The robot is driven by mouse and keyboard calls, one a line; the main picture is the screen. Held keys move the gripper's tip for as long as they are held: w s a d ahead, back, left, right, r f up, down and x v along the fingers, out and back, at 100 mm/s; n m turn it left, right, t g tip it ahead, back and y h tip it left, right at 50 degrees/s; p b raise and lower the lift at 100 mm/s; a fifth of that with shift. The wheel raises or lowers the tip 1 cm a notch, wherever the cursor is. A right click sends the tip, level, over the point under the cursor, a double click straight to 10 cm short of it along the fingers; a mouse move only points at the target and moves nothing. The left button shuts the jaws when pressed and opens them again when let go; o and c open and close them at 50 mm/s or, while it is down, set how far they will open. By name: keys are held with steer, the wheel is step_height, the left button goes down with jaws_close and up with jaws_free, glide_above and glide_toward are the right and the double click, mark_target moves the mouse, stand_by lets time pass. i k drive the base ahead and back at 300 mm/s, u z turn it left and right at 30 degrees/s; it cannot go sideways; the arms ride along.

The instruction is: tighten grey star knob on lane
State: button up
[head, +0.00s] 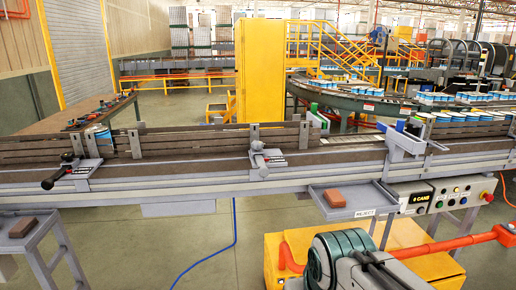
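The conveyor lane (205,170) runs across the view with a dark bed and grey side rail. A grey clamp bracket with a small light grey knob (257,146) stands on the near rail at the middle; the knob's star shape is too small to make out. A second bracket at the left carries a dark knob (67,157) and a black lever handle (56,178). How tight either knob is cannot be seen. No gripper fingertips can be made out in the head view.
A tray marked reject (355,212) with a brown block hangs below the near rail. A control box (440,195) is right of it. A yellow body (285,246), orange bar (430,248) and dark green rings (342,250) fill the lower right.

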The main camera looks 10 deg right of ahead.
mark_target(257, 145)
steer(key=u, duration=0.8)
steer(key=i, duration=0.75)
steer(key=z, duration=0.5)
steer(key=i, duration=0.55)
steer(key=z, duration=0.65)
